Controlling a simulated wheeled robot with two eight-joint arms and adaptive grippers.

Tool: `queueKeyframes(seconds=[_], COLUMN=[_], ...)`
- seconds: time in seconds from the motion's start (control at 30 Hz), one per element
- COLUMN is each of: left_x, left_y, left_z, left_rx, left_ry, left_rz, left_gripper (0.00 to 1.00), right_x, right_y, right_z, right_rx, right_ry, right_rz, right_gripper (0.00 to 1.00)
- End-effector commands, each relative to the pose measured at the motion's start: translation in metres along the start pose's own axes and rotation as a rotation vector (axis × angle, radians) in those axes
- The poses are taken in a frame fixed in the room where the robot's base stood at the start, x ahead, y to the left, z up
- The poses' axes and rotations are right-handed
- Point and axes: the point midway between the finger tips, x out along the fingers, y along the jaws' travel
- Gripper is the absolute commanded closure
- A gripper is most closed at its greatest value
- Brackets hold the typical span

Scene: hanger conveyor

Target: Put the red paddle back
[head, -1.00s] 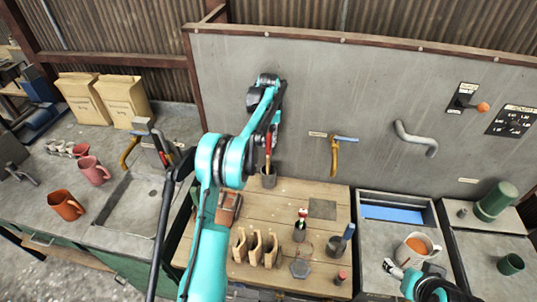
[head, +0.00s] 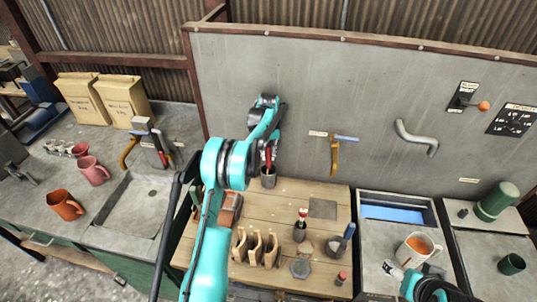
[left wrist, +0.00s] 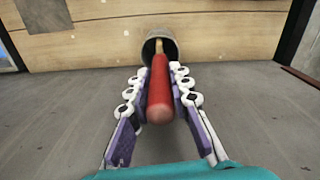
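The red paddle (head: 268,158) stands upright with its lower end inside a small grey cup (head: 269,181) at the back of the wooden bench top. In the left wrist view the red handle (left wrist: 160,92) runs between the two fingers, its pale wooden part going into the cup (left wrist: 160,40). My left gripper (left wrist: 159,88) has a finger close against each side of the handle and looks shut on it. My right gripper (head: 393,268) is at the lower right, near an orange-filled mug (head: 418,246); its fingers are too small to read.
Grey cups with a red-and-white handle (head: 302,216) and a blue handle (head: 348,231) stand to the right on the bench. A wooden slotted block (head: 255,247) is in front. A grey wall panel (head: 350,90) rises behind. A yellow-and-blue tool (head: 335,155) hangs there.

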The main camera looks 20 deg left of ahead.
Motion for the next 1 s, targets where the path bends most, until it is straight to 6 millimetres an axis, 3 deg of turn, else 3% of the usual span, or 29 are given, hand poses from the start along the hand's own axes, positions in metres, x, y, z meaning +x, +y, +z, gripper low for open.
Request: queueKeyframes(seconds=[0.03, 0.1, 0.47, 0.57, 1.0], left_x=[0.001, 0.0, -0.005, -0.018, -0.107], left_y=[0.0, 0.0, 0.0, 0.0, 0.0], left_z=[0.0, 0.0, 0.0, 0.0, 0.0], left_rx=[0.0, 0.0, 0.0, 0.0, 0.0], left_ry=[0.0, 0.0, 0.0, 0.0, 0.0], left_rz=[0.0, 0.0, 0.0, 0.0, 0.0], left_gripper=[0.7, 0.6, 0.6, 0.6, 0.6], right_x=[0.001, 0.0, -0.004, -0.003, -0.008], right_y=[0.0, 0.0, 0.0, 0.0, 0.0], right_z=[0.0, 0.0, -0.003, -0.002, -0.005], right_rx=[0.0, 0.0, 0.0, 0.0, 0.0], right_ry=[0.0, 0.0, 0.0, 0.0, 0.0], right_rz=[0.0, 0.0, 0.0, 0.0, 0.0], right_gripper=[0.28, 0.28, 0.28, 0.28, 0.28])
